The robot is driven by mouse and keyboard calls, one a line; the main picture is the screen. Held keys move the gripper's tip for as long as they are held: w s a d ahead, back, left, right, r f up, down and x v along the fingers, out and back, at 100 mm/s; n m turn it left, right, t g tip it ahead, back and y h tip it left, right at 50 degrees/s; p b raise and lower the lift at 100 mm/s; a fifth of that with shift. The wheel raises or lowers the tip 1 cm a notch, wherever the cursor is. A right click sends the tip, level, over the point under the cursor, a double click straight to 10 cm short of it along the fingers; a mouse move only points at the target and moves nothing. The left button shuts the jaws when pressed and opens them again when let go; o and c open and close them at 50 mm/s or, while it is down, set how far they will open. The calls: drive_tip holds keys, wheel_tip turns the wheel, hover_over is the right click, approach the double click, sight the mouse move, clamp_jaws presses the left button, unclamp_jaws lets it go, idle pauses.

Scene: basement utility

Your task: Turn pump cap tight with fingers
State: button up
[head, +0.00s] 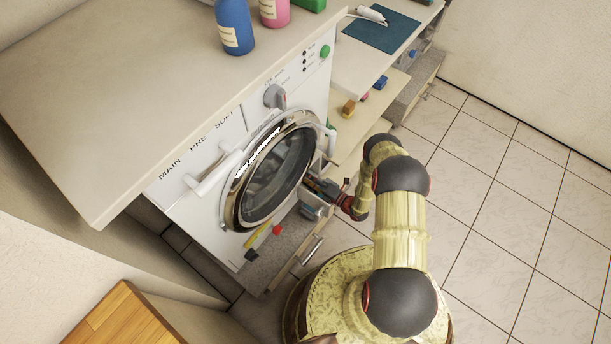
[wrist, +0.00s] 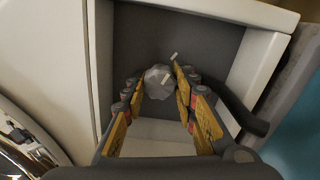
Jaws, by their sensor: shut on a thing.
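The pump cap (wrist: 155,88) is a light grey, lobed knob inside a dark recess with pale walls, seen in the wrist view. A short white mark shows on the cap, and a separate white mark lies on the recess wall above and right of it; the two are not in line. My gripper (wrist: 157,81) has its yellow-padded fingers on either side of the cap and is shut on it. In the head view my gripper (head: 322,187) reaches the low right part of the washing machine (head: 208,216). The cap is hidden in that view.
The machine's round chrome door (head: 236,205) is close to my gripper's left. A dark hose or cable (wrist: 240,108) lies right of the fingers. Tiled floor at right is clear.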

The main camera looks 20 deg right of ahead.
drive_tip(key=shift+m, duration=0.9)
drive_tip(key=o, duration=1.1)
drive_tip(key=shift+d, duration=0.1)
drive_tip(key=shift+c, duration=0.2)
drive_tip(key=shift+o, duration=0.5)
drive_tip(key=v, duration=1.2)
